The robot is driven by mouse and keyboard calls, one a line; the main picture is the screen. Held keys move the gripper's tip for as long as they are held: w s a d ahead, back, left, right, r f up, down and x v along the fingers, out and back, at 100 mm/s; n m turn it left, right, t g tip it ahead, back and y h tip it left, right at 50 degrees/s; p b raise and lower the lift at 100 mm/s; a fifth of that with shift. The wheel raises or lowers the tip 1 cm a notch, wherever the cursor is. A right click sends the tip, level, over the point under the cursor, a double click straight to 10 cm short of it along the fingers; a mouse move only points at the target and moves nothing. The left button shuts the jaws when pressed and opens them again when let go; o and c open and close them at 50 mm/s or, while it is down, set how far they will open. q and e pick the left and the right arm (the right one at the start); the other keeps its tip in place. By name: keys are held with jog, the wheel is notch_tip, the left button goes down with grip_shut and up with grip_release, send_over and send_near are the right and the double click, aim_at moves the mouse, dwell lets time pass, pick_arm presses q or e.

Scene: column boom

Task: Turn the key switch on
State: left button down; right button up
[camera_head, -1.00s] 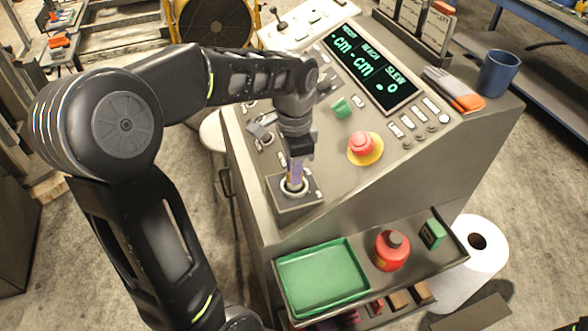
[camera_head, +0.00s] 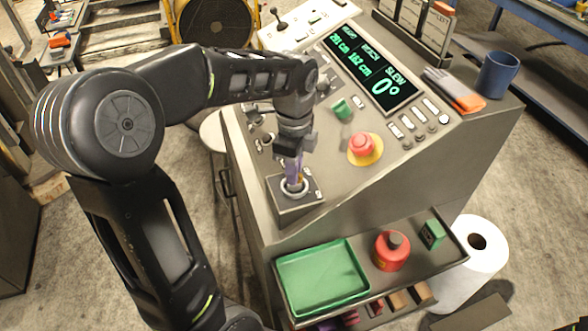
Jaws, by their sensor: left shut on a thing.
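The key switch (camera_head: 294,187) is a round metal collar on a raised grey box (camera_head: 288,206) at the lower left corner of the sloped console. A purple key (camera_head: 292,168) stands upright in it. My left gripper (camera_head: 294,153) is above the switch, pointing down, shut on the key's upper part. The gripper hides the top of the key. The display (camera_head: 374,70) on the console is lit and shows numbers in green. My right gripper is not in view.
A red emergency button (camera_head: 361,146) on a yellow base and a green knob (camera_head: 341,108) are right of my gripper.

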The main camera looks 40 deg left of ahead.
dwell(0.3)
pick_arm(q)
jog(key=c, duration=1.5)
grip_release()
jog(key=shift+r+b, duration=0.4)
jog(key=shift+r, duration=3.55)
